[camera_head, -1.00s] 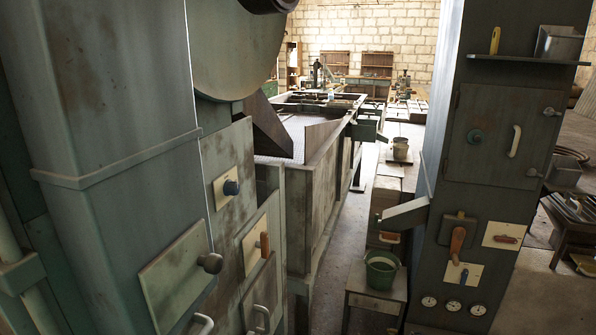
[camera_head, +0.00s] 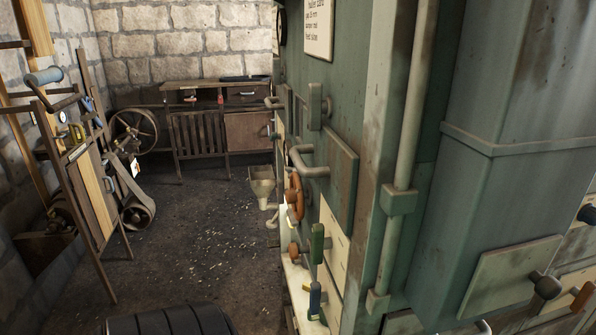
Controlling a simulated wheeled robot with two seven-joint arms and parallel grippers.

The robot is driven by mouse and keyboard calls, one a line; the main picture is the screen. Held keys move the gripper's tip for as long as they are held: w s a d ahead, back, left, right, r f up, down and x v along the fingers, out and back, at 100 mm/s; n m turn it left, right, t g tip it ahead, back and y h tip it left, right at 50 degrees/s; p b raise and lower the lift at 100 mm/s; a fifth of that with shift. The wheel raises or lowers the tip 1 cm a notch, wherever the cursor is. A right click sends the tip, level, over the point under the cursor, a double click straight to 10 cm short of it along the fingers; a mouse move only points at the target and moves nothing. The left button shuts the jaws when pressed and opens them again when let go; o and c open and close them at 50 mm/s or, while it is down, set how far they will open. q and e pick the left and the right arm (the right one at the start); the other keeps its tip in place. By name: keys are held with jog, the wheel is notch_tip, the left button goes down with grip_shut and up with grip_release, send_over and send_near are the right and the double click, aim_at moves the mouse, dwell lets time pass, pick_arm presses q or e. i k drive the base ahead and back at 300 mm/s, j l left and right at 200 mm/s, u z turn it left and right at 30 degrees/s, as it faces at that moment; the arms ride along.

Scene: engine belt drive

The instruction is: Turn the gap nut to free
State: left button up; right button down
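I cannot pick out the gap nut for certain among the controls on the green machine (camera_head: 391,130). The machine's side, seen at a steep angle, carries an orange-brown handwheel (camera_head: 294,195), a brown knob (camera_head: 293,248), a green handle (camera_head: 317,243) and a blue handle (camera_head: 315,300). A grey bar handle (camera_head: 310,161) is above them. A white card (camera_head: 318,28) higher up has small text that seems to mention a gap. Neither of my grippers is in view.
A wooden workbench (camera_head: 225,120) stands at the back wall. A rack (camera_head: 85,170) with tools and a belt wheel (camera_head: 135,130) stand at left. The dark floor (camera_head: 190,245) between is mostly clear. A black ridged object (camera_head: 170,321) shows at the bottom edge.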

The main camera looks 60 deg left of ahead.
aim_at(289, 169)
jog(key=j+u, duration=0.15)
jog(key=u, duration=1.7)
